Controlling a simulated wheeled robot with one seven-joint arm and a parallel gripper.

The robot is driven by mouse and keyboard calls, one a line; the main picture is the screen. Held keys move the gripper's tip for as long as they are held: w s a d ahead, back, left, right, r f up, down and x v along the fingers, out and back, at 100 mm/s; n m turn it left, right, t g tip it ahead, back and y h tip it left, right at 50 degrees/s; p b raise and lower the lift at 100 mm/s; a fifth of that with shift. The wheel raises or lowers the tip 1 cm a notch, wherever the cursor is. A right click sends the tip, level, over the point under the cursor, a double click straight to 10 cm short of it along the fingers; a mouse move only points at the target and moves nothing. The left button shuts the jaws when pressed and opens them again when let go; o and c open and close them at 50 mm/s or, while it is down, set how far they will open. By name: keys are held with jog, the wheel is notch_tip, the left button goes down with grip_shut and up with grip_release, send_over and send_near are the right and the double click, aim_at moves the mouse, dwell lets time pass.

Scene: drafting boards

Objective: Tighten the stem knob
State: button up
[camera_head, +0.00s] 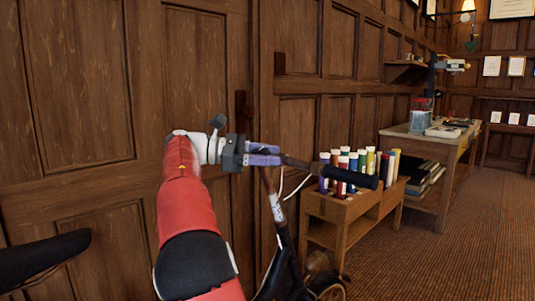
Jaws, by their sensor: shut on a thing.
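A dark bicycle stands by the panelled wall. Its stem (275,205) rises to a handlebar with a black grip (348,177) pointing right. My gripper (277,155), with two purple fingers, reaches in from the left at the top of the stem. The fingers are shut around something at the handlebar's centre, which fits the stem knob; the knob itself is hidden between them. A black saddle (40,259) shows at the lower left.
A low wooden rack (345,212) with several coloured tubes (368,162) stands just behind the handlebar grip. A wooden table (425,140) with books and a lamp is farther right. The carpet (450,260) at the right is clear. The panelled wall (75,90) is close behind my gripper.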

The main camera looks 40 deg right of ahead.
jog(key=o, duration=1)
jog(key=shift+c, duration=0.2)
jog(key=v, duration=0.7)
jog(key=shift+w+a, duration=0.25)
jog(key=shift+a, duration=0.05)
